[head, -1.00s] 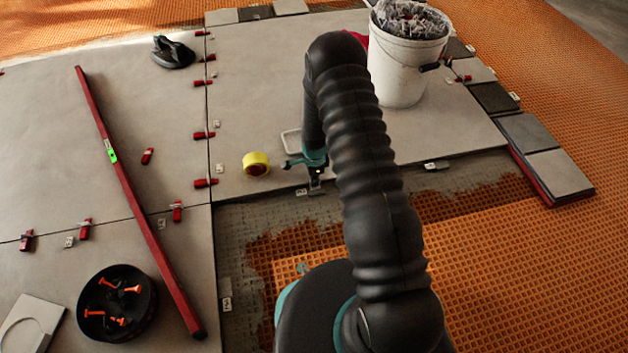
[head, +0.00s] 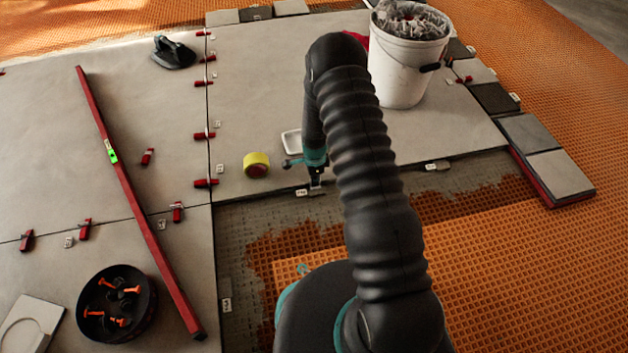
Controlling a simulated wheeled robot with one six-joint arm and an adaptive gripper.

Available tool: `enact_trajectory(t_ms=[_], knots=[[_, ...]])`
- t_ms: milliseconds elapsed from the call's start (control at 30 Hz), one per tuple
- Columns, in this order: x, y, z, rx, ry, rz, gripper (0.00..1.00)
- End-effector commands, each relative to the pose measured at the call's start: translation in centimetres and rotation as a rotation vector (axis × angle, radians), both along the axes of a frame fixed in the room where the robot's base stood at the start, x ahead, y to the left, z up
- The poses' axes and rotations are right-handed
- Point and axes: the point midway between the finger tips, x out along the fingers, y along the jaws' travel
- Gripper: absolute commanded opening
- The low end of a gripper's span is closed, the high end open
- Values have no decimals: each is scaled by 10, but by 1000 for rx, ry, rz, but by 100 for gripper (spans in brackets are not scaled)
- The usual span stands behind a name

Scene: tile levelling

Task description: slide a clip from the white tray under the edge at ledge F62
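My gripper (head: 316,181) points down at the front edge of the large grey tile (head: 260,110), just above the recessed bare strip. It is small and partly blurred, so I cannot tell whether it holds a clip. A small pale shape shows at its tips, by the tile edge. A small white label (head: 302,192) sits at the edge just left of it; its lettering is too small to read. The white tray (head: 291,142) lies on the tile behind my gripper, partly hidden by my arm. I cannot make out clips in it.
A white bucket (head: 397,75) stands at the back right. Red wedges (head: 205,183) line the left seam. A red level (head: 140,205) and a black bowl (head: 117,303) lie left. Orange matting (head: 520,270) is clear at right.

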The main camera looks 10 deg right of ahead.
Motion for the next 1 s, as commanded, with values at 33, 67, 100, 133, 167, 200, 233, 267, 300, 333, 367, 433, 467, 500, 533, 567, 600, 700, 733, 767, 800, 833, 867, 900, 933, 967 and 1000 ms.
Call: enact_trajectory(t_ms=[33,67,100,133,167,200,233,267,300,333,367,433,467,500,533,567,600,700,733,767,800,833,867,900,933,967,1000], knots=[[1,0,0,0,0,0,0],[1,0,0,0,0,0,0],[1,0,0,0,0,0,0],[1,0,0,0,0,0,0],[1,0,0,0,0,0,0],[2,0,0,0,-1,0,0],[2,0,0,0,0,0,0],[2,0,0,0,-1,0,0],[2,0,0,0,-1,0,0],[3,0,0,0,-1,0,0],[3,0,0,0,-1,0,0],[3,0,0,0,-1,0,0],[4,0,0,0,-1,0,0],[4,0,0,0,-1,0,0],[4,0,0,0,-1,0,0],[4,0,0,0,-1,0,0],[4,0,0,0,-1,0,0],[5,0,0,0,-1,0,0],[5,0,0,0,-1,0,0],[5,0,0,0,-1,0,0],[5,0,0,0,-1,0,0],[5,0,0,0,-1,0,0],[5,0,0,0,-1,0,0],[5,0,0,0,-1,0,11],[5,0,0,0,-1,0,18],[5,0,0,0,-1,0,26],[5,0,0,0,-1,0,35]])
